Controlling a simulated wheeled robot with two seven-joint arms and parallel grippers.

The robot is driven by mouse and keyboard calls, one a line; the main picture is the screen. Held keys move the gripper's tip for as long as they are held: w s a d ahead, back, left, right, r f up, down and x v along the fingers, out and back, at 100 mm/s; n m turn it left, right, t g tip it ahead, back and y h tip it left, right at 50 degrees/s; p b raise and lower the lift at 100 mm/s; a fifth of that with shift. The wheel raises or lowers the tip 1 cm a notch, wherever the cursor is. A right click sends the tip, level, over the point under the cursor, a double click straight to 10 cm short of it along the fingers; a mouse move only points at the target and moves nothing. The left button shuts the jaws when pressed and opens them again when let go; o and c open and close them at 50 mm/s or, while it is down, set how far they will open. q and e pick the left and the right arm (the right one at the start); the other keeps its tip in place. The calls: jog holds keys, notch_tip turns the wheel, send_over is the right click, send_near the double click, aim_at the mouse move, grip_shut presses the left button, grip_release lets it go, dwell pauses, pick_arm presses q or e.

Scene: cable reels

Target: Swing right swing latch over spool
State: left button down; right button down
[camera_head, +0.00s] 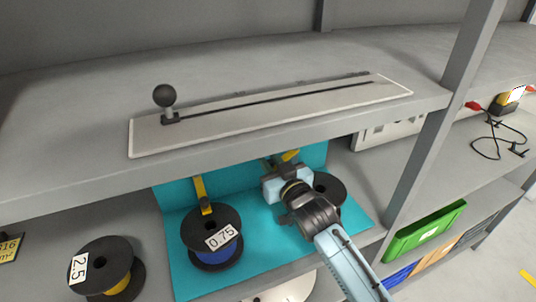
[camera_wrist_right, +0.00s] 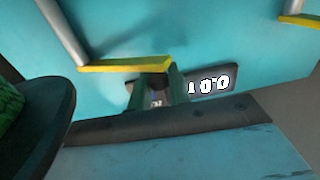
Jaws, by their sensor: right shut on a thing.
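My right gripper (camera_head: 275,168) reaches in under the upper shelf, in front of the teal stand. In the right wrist view its two fingers (camera_wrist_right: 160,80) are shut at the free end of the yellow right swing latch (camera_wrist_right: 115,67). A bit of this latch also shows in the head view (camera_head: 291,156). The latch runs from a grey post (camera_wrist_right: 62,30). The right spool (camera_head: 328,187), black, is partly hidden behind my gripper. A black spool with green winding shows at the left in the wrist view (camera_wrist_right: 45,115). My left gripper is out of view.
The left spool (camera_head: 211,250), labelled 0.75, sits on the teal stand (camera_head: 180,275) below another yellow latch (camera_head: 201,191). A 2.5 spool (camera_head: 105,262) stands left. The upper shelf edge (camera_head: 60,188), carrying a slider plate (camera_head: 146,141), overhangs the stand. A shelf upright (camera_head: 440,130) stands right.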

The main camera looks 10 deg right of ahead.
jog(key=s+d+n+g+y+p, duration=0.1)
jog(key=y, duration=0.1)
jog(key=shift+s+d+n+y, duration=0.1)
jog(key=shift+s+n+y, duration=0.05)
jog(key=shift+n+y, duration=0.25)
jog(key=c, duration=1.3)
grip_release()
jog(key=shift+c, duration=0.2)
jog(key=shift+s, duration=0.1)
jog(key=v, duration=1.3)
jog(key=shift+s+d, duration=0.1)
jog(key=shift+s, duration=0.05)
